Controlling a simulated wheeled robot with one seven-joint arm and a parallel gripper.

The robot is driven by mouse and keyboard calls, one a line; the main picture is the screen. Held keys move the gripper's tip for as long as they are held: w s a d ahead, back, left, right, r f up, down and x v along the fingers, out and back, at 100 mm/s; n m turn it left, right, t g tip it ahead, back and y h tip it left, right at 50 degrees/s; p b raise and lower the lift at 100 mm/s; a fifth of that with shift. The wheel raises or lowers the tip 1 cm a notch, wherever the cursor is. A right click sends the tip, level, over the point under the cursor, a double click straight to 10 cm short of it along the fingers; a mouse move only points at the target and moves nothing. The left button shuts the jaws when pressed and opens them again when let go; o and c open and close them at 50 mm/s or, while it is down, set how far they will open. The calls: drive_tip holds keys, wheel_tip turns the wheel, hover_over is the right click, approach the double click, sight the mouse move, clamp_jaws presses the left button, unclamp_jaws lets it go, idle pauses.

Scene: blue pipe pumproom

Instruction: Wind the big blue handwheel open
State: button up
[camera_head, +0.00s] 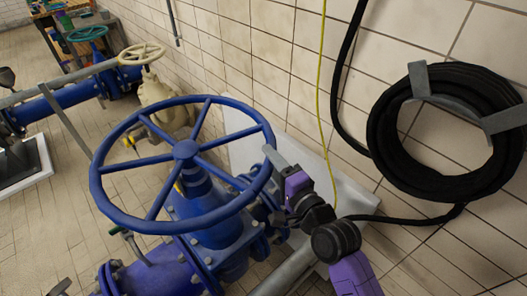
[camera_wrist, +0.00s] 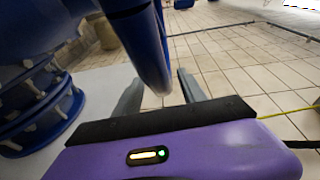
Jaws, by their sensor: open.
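The big blue handwheel (camera_head: 186,151) sits on top of a blue valve, its rim joined by spokes to a central hub. My gripper (camera_head: 270,158) is at the right side of the rim, with its grey fingers open. In the wrist view, the blue rim (camera_wrist: 147,50) comes down between the two spread fingers of my gripper (camera_wrist: 160,88). The fingers stand on either side of the rim. I cannot tell whether either finger touches it. The far part of one finger is hidden behind the rim in the head view.
A coiled black hose (camera_head: 445,130) hangs on the tiled wall at right, near my arm. A beige valve (camera_head: 160,95) and a smaller green wheel (camera_head: 87,33) stand behind the handwheel. A blue flanged pipe (camera_head: 160,275) runs below.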

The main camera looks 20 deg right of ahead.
drive_tip(key=shift+w+a+f, duration=0.1)
drive_tip(key=shift+w+a, duration=0.1)
drive_tip(key=shift+w, duration=1.7)
clamp_jaws()
